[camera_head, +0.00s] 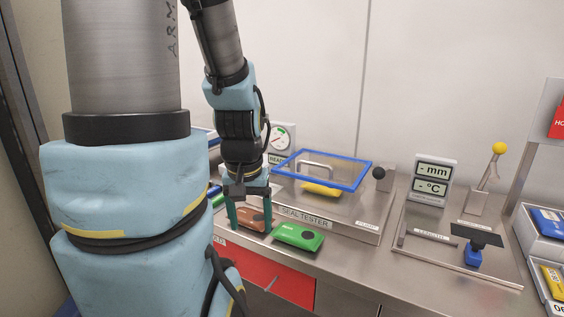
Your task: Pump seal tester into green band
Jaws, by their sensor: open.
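The seal tester (345,222) is a metal unit on the bench, labelled SEAL TESTER, with a PUMP label at its right front. Its blue-framed clear lid (370,176) sits above a yellow pack (322,189). My gripper (250,226) points down, open, at the tester's left front. A brown pack (252,216) shows between its fingers; contact cannot be told.
A green pack (298,237) lies at the bench's front, right of my gripper. A display with mm and °C (432,180), a length gauge (430,233) and a yellow-balled lever (498,149) stand right. Bins with blue and yellow packs (552,280) are at far right.

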